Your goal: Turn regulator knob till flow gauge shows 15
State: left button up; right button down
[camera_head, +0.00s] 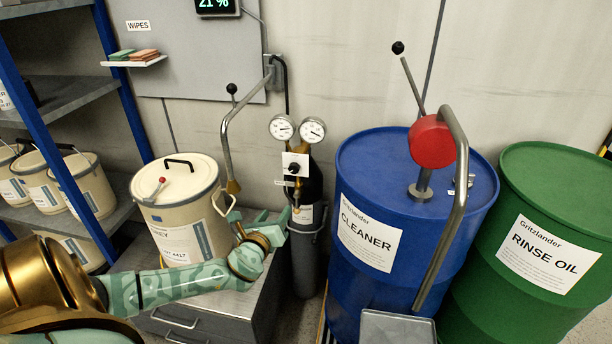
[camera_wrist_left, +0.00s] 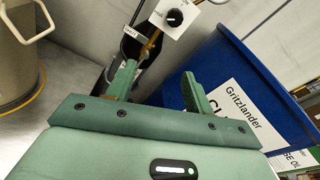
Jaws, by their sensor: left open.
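The regulator knob (camera_head: 294,168) is small and black on a white plate, below two round dial gauges on a dark gas cylinder (camera_head: 304,243). It also shows at the top of the left wrist view (camera_wrist_left: 174,17). The left gauge (camera_head: 282,128) and right gauge (camera_head: 312,130) face me; their numbers are too small to read, and I cannot tell which is the flow gauge. My left gripper (camera_head: 264,217) is open and empty, below and left of the knob and apart from it. In its wrist view, its two green fingers (camera_wrist_left: 160,82) point towards the cylinder.
A blue CLEANER drum (camera_head: 345,270) with a hand pump stands right of the cylinder, with a green RINSE OIL drum (camera_head: 550,190) beyond. A cream pail (camera_head: 178,205) stands on a grey cabinet (camera_head: 240,310) at left. A bent metal pipe (camera_head: 228,130) rises left of the gauges.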

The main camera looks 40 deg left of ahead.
pick_arm(q)
notch_tip(320, 180, up, 3)
jog(key=d+m+t, duration=0.1)
jog(key=m, duration=0.1)
jog(key=y+b, duration=0.1)
jog(key=b, duration=0.5)
send_near(293, 171)
jog(key=x, duration=0.8)
jog(key=shift+w+f, duration=0.1)
jog(key=shift+w+a, duration=0.2)
jog(key=shift+w, duration=0.2)
pick_arm(e)
notch_tip(293, 171, down, 6)
jog(key=s, duration=0.2)
jog(key=shift+s+a+r+g, duration=0.15)
jog(key=shift+s+a+g, duration=0.1)
jog(key=shift+a+g, duration=0.05)
pick_arm(q)
jog(key=shift+c, duration=0.3)
jog(key=c, duration=0.9)
